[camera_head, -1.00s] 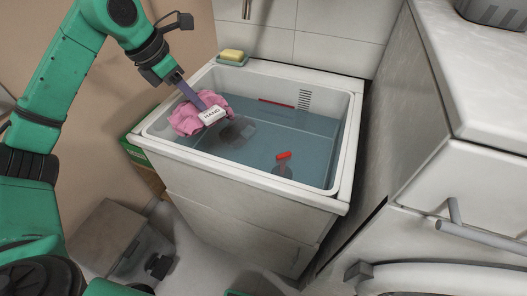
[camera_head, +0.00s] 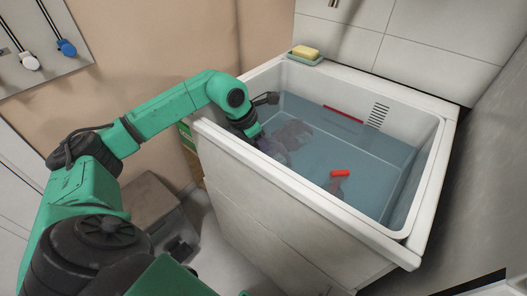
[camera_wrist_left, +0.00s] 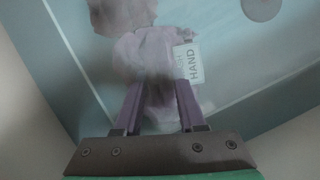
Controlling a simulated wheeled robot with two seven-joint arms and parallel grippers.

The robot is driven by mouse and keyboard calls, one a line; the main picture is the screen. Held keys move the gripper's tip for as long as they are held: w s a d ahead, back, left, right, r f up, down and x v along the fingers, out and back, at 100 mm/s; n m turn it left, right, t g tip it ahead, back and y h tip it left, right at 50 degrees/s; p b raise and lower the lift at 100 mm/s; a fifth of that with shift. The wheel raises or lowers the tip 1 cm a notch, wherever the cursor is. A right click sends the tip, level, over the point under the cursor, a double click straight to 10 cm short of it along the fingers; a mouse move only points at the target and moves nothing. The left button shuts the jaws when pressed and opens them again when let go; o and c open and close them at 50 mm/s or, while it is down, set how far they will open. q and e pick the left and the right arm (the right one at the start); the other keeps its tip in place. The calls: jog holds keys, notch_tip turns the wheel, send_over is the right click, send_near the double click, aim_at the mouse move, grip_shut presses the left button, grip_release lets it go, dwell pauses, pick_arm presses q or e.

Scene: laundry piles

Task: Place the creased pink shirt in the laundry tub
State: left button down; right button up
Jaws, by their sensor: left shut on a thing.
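The pink shirt (camera_head: 290,134) is in the tub, under the water near its left end, and looks greyish there. The laundry tub (camera_head: 300,189) is a white basin on a cabinet, filled with blue water. My left gripper (camera_wrist_left: 156,88) reaches down over the tub's left rim. In the left wrist view its purple fingers are shut on the pink shirt (camera_wrist_left: 150,55), which has a white tag (camera_wrist_left: 188,64) reading HAND. My right gripper is not in view.
A red object (camera_head: 340,173) with a dark part below it is in the water near the tub's front. A yellow soap (camera_head: 305,52) sits on a dish on the back left rim. A grey bin (camera_head: 146,211) stands on the floor left of the cabinet.

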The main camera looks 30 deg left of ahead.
pick_arm(q)
jog(key=shift+f, duration=0.95)
jog(key=c, duration=0.5)
grip_release()
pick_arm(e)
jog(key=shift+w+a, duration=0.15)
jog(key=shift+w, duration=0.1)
pick_arm(q)
jog(key=shift+r, duration=0.1)
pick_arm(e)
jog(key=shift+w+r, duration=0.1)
pick_arm(q)
jog(key=shift+a+r, duration=0.1)
jog(key=shift+r, duration=0.25)
jog(key=v, duration=1.1)
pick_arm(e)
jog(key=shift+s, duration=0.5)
